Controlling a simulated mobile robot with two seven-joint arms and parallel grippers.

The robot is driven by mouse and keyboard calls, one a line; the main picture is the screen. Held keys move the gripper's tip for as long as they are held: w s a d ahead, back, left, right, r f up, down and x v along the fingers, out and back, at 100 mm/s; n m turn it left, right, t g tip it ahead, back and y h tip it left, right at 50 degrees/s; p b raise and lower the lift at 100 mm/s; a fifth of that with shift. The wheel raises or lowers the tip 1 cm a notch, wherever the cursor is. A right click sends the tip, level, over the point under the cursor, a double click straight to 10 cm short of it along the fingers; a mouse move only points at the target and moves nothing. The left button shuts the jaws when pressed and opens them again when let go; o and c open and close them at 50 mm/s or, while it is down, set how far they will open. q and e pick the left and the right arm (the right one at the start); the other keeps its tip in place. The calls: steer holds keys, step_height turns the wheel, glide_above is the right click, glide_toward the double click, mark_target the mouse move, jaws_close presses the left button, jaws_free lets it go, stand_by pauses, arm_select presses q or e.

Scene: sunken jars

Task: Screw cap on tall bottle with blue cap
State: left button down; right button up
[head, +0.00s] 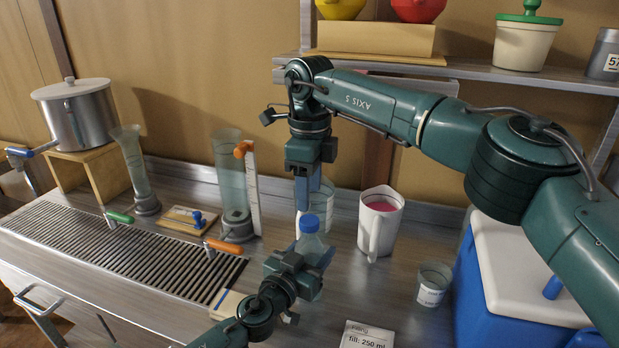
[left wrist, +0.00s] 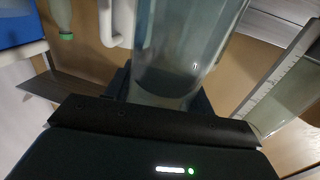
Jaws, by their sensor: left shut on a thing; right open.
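The tall clear bottle (head: 314,243) stands upright near the middle of the counter. A blue cap (head: 310,223) is on its mouth; I cannot tell whether it is threaded. My left gripper (head: 296,268) is shut around the lower part of the bottle. The clear bottle wall (left wrist: 180,45) also fills the middle of the left wrist view, between the fingers. My right gripper (head: 309,192) is open and points down just above the cap, with a small gap between fingers and cap as far as I can tell.
A white pitcher with pink contents (head: 372,235) stands right of the bottle, and a clear beaker (head: 322,205) behind it. A small labelled cup (head: 431,287) and a blue-and-white cooler (head: 520,270) are farther right. Tall glass cylinders (head: 230,175) and a drain grate (head: 110,258) lie left.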

mark_target(309, 220)
steer(key=shift+f, duration=3.15)
steer(key=shift+c, duration=0.3)
steer(key=c, duration=0.9)
steer(key=o, duration=1.1)
step_height(309, 220, up, 12)
steer(key=shift+r, duration=0.1)
steer(key=shift+o, duration=0.4)
steer(key=o, duration=0.6)
